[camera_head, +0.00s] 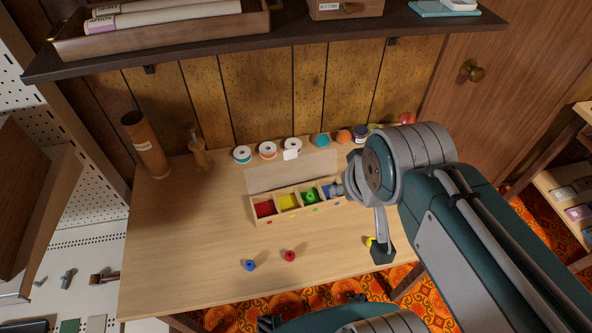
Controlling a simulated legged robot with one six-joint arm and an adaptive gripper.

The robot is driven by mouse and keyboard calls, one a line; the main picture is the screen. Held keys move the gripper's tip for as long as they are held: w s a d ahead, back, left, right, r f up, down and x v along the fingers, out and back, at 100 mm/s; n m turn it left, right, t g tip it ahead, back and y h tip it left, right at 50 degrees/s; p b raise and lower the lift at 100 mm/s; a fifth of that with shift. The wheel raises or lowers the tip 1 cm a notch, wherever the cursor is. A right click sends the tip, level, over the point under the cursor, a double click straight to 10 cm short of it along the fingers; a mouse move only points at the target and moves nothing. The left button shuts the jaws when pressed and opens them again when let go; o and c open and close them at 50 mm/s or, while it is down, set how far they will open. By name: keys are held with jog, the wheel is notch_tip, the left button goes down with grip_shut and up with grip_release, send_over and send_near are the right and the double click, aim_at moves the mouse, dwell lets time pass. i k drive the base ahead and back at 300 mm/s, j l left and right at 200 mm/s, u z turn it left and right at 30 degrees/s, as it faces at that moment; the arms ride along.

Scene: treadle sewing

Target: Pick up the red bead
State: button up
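The red bead (289,255) lies on the front part of the wooden table (180,240), near the middle. A blue bead (249,265) lies just to its left, a little apart. My gripper (381,250) hangs over the table's right side, well to the right of the red bead. My arm hides much of it, and I cannot tell whether its fingers are open. A small yellow thing (370,241), perhaps a bead, shows partly beside the fingertip; I cannot tell if they touch.
A wooden sorting box (262,221) with red, yellow, green and blue compartments stands behind the beads. A green bead (310,196) appears to sit in the green one. Thread spools (268,150) line the back. A shelf (200,57) overhangs. The table's front left is clear.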

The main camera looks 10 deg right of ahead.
aim_at(290, 257)
jog(key=k+j+z, duration=0.9)
jog(key=k+z, duration=0.25)
jog(key=k, duration=0.05)
